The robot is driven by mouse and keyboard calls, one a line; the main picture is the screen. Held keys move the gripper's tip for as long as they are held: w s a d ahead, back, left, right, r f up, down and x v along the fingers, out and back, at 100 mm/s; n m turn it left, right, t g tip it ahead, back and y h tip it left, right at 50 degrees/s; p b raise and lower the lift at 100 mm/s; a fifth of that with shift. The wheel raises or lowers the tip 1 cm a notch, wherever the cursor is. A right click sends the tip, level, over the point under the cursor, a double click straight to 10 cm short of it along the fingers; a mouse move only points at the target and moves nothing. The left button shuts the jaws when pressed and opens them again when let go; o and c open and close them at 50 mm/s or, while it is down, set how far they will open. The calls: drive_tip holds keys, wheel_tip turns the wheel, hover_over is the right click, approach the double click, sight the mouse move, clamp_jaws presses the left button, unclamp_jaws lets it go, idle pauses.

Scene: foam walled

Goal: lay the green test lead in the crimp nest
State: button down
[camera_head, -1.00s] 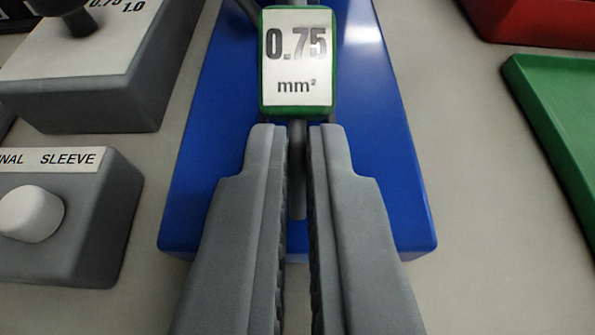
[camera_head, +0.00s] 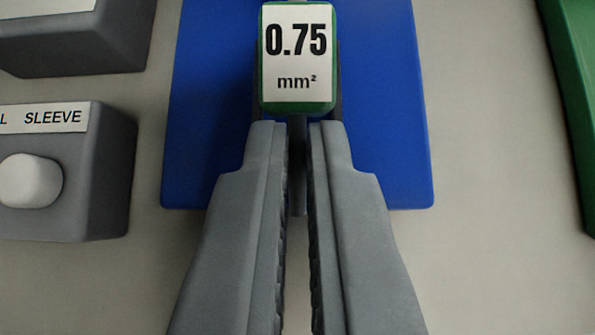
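The green test lead (camera_head: 328,107) shows as a green-edged block with a white label reading "0.75 mm²" and a grey stem running down from it. My gripper (camera_head: 298,135) is closed around that stem, with the label just beyond the fingertips. A narrow gap shows between the fingers behind the stem. The lead appears over a blue slab (camera_head: 390,130); I cannot tell whether it touches it. Part of the slab is hidden behind the lead and fingers. I cannot make out the crimp nest in this view.
At left is a dark grey box (camera_head: 108,180) with a white button (camera_head: 30,180) and a label ending "L SLEEVE". Another grey box (camera_head: 80,55) stands at upper left. A green edge (camera_head: 575,90) is at far right. Bare pale surface lies right of the slab.

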drive_tip(key=shift+g, duration=1.6)
drive_tip(key=shift+f, duration=0.1)
drive_tip(key=shift+w, duration=0.45)
drive_tip(key=shift+f, duration=0.1)
drive_tip(key=c, duration=1.5)
unclamp_jaws()
drive_tip(key=shift+c, duration=0.2)
drive_tip(key=v, duration=1.7)
drive_tip(key=shift+r, duration=0.2)
